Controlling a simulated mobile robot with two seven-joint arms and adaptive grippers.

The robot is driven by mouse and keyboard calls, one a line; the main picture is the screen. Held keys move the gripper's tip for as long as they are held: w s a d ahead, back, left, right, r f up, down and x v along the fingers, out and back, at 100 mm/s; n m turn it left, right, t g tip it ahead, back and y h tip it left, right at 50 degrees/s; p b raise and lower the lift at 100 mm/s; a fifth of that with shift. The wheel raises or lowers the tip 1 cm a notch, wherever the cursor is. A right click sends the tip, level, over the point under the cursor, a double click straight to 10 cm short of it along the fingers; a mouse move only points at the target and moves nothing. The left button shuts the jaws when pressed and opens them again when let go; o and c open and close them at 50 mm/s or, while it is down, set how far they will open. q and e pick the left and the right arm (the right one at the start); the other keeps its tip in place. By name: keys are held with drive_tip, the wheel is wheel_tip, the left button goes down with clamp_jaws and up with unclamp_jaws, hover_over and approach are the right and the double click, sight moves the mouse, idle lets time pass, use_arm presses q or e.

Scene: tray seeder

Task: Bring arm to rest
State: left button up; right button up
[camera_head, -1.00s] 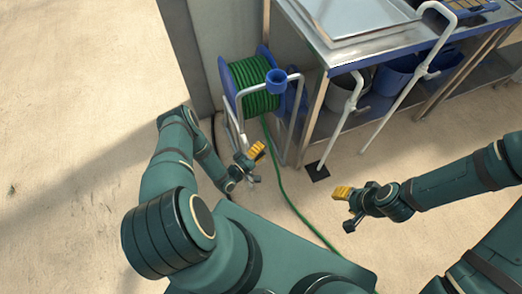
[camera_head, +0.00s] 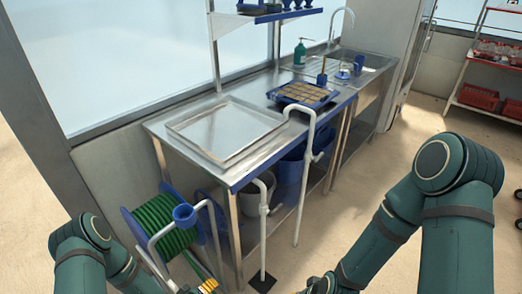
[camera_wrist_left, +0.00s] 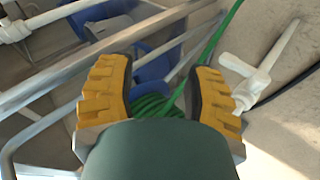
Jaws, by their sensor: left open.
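My left gripper (camera_wrist_left: 160,88) is open, with its two yellow ribbed fingers apart and nothing held between them. In the head view only a bit of its yellow finger (camera_head: 208,286) shows at the bottom edge, beside the hose reel. My left arm (camera_head: 85,255) comes in at the lower left. My right arm (camera_head: 400,215) bends down from the right. Its gripper (camera_head: 322,285) is mostly cut off at the bottom edge, so its fingers are hidden.
A green hose reel (camera_head: 162,225) on a white frame stands close to my left arm. A steel bench (camera_head: 235,170) holds a metal tray (camera_head: 228,128) and a blue seed tray (camera_head: 275,95). White pipes (camera_head: 305,165) rise at its front. Open floor (camera_head: 350,200) lies to the right.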

use_arm(q)
drive_tip(key=s+d+r+m+g, duration=0.3)
drive_tip(key=s+r+g, duration=0.15)
drive_tip(key=s, duration=0.35)
drive_tip(key=s+d+r+m+g, duration=0.35)
drive_tip(key=s+r, duration=0.25)
drive_tip(key=s, duration=0.3)
drive_tip(key=w+d+r+t, duration=0.1)
drive_tip(key=w+d+r, duration=0.1)
drive_tip(key=w+r, duration=0.3)
drive_tip(key=shift+w+d+r+m, duration=0.2)
drive_tip(key=shift+w+m, duration=0.25)
drive_tip(key=shift+w, duration=0.15)
drive_tip(key=shift+c, duration=0.4)
